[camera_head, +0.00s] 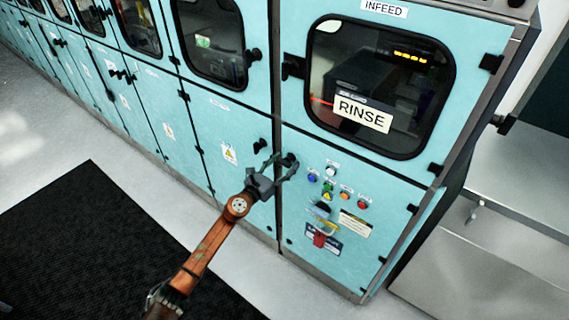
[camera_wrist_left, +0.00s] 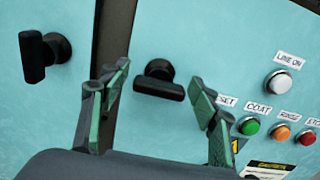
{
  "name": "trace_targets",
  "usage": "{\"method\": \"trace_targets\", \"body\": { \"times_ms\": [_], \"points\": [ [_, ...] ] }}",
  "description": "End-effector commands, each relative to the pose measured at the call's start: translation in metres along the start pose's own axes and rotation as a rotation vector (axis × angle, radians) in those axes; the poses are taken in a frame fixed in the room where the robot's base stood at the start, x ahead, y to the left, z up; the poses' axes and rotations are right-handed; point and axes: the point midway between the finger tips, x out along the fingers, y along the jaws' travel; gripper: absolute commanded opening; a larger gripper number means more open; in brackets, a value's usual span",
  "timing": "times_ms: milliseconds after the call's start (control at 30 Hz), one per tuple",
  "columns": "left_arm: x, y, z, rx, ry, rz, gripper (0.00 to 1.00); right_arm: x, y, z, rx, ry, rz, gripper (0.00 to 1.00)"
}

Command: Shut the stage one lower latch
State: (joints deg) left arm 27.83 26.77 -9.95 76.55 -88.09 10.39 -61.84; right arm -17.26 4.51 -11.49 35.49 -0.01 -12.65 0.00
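A black latch (camera_head: 289,160) sits at the upper left corner of the right cabinet's lower teal panel. In the left wrist view, this latch's handle (camera_wrist_left: 160,88) lies nearly level, tilted slightly. My left gripper (camera_head: 284,163) is open in front of it. In the left wrist view its two fingers (camera_wrist_left: 161,94) are on either side of the handle, with visible gaps. A second black latch (camera_head: 261,146) is on the neighbouring lower door to the left; its handle (camera_wrist_left: 34,57) stands upright. No label shows which latch is stage one. My right gripper is out of view.
Coloured buttons (camera_head: 344,188) and a red tag with a padlock (camera_head: 320,238) are on the panel right of and below the latch. A RINSE sign (camera_head: 362,114) is on the window above. A dark mat (camera_head: 100,250) lies on the open floor at left.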

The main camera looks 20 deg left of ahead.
Motion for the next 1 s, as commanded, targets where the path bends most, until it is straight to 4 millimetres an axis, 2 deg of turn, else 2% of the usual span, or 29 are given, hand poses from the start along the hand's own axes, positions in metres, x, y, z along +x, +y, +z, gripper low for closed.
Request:
{"method": "trace_targets", "body": {
  "times_ms": [67, 533, 767, 1000],
  "points": [
    [-0.0002, 0.0001, 0.0, 0.0, 0.0, 0.0, 0.49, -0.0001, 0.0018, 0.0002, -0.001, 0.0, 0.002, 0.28],
    [-0.0003, 0.0002, -0.0002, 0.0, 0.0, 0.0, 0.17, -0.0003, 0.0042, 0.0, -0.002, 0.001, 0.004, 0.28],
    [-0.0003, 0.0003, 0.0, -0.02, 0.0, 0.0, 0.17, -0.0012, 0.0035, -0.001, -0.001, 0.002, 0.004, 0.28],
    [-0.0003, 0.0005, 0.0007, -0.127, 0.001, 0.0, 0.17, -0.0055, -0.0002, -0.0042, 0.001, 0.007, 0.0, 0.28]
  ]
}}
